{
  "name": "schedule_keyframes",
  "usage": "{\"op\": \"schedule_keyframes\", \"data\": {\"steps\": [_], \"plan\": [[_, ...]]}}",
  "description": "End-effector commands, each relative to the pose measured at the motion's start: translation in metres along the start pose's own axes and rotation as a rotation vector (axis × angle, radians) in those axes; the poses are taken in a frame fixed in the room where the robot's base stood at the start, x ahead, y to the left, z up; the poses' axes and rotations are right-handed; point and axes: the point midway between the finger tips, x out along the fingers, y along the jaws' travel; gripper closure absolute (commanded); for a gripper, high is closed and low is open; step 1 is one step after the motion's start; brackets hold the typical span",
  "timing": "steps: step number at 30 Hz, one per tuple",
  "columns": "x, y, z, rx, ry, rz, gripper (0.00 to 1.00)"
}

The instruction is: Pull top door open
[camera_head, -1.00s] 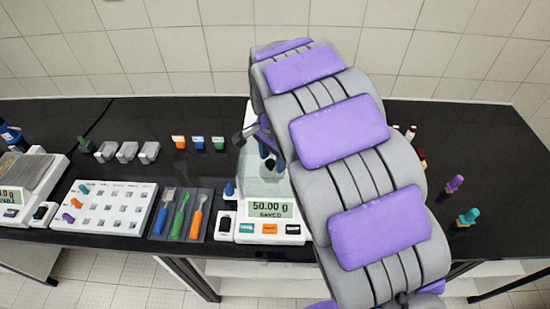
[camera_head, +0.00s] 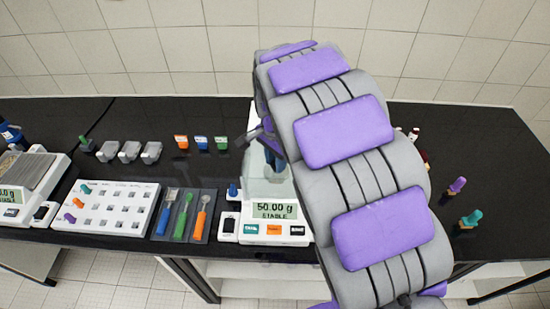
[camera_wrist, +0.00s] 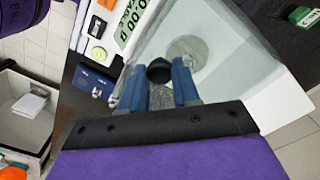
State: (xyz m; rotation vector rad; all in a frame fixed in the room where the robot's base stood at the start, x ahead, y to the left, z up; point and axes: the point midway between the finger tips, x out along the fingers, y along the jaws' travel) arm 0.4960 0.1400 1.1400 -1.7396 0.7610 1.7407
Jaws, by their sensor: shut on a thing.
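A white balance (camera_head: 255,229) with a clear glass chamber (camera_head: 268,190) stands on the black bench in the head view; its display reads 50.00 g, STABLE. My purple and grey arm covers its right side and back. In the wrist view, I look down on the clear top (camera_wrist: 215,50), with a round pan below it. My gripper (camera_wrist: 160,80) has two blue fingers shut on a black knob (camera_wrist: 158,69), which appears to be the top door's handle. I cannot tell whether the top door has slid.
To the left are a tray of spatulas (camera_head: 163,229), a white vial block (camera_head: 108,224), small grey boats (camera_head: 130,150) and a second balance (camera_head: 12,214). Capped vials (camera_head: 469,221) stand at right. A tiled wall (camera_head: 165,45) rises behind the bench.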

Motion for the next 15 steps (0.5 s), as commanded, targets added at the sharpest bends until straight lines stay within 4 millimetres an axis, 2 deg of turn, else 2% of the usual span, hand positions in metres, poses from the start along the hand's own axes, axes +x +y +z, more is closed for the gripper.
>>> {"op": "schedule_keyframes", "data": {"steps": [10, 15], "plan": [[-0.001, -0.004, 0.000, 0.000, -0.003, -0.006, 1.00], [-0.003, -0.018, -0.014, 0.002, -0.003, -0.005, 1.00]]}}
